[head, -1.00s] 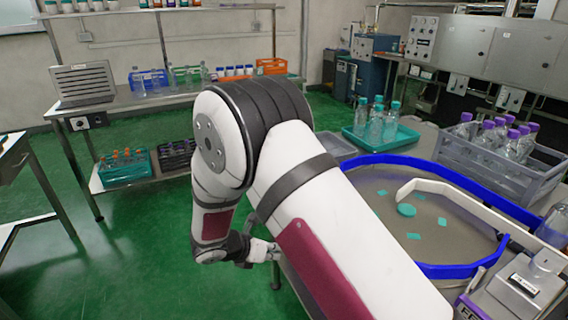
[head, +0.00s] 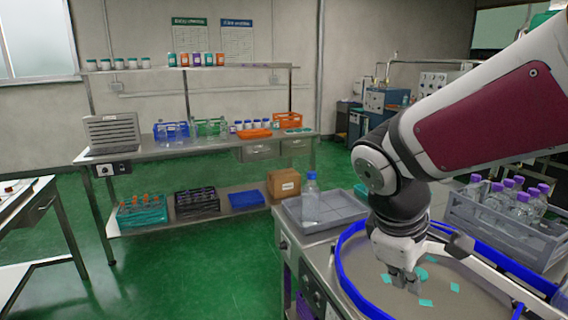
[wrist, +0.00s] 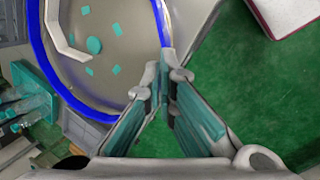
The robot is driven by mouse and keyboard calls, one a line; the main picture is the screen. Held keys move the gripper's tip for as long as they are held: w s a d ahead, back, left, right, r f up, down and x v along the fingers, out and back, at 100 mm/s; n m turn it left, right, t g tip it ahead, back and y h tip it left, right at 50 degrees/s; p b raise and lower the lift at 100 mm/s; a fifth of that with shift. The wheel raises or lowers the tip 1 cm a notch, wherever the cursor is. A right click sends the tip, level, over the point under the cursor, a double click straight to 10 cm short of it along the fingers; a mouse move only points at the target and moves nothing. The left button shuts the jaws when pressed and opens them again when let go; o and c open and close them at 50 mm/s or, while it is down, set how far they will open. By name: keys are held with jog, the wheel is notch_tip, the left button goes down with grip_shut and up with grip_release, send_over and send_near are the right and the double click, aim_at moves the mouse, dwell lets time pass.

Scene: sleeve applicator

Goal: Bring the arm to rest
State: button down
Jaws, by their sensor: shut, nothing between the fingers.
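My gripper (head: 404,281) hangs down from my raised arm at the lower right of the head view. It appears in front of the blue-rimmed table (head: 349,283), and its height above it is hard to judge. In the wrist view my gripper (wrist: 165,88) has its fingertips together with nothing between them. Behind them there, the blue rim (wrist: 42,52) and green floor show. My arm covers part of the blue-rimmed table in the head view.
A clear bottle (head: 311,203) stands in a grey tray (head: 339,210). A grey crate (head: 500,232) of purple-capped bottles is at the right. Small teal pieces (head: 426,303) lie inside the blue rim. A stocked bench (head: 220,146) is at the back left; green floor between is clear.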

jog(key=s+r+m+t+y+p, duration=0.1)
jog(key=s+r+m+y, duration=0.1)
jog(key=s, duration=0.5)
jog(key=s+r+m+t+y+p, duration=0.1)
jog(key=s+r+m, duration=0.3)
jog(key=s+m, duration=0.3)
jog(key=shift+s+m+y, duration=0.3)
jog(key=shift+s+y, duration=0.1)
jog(key=shift+s, duration=0.35)
jog(key=shift+a, duration=0.1)
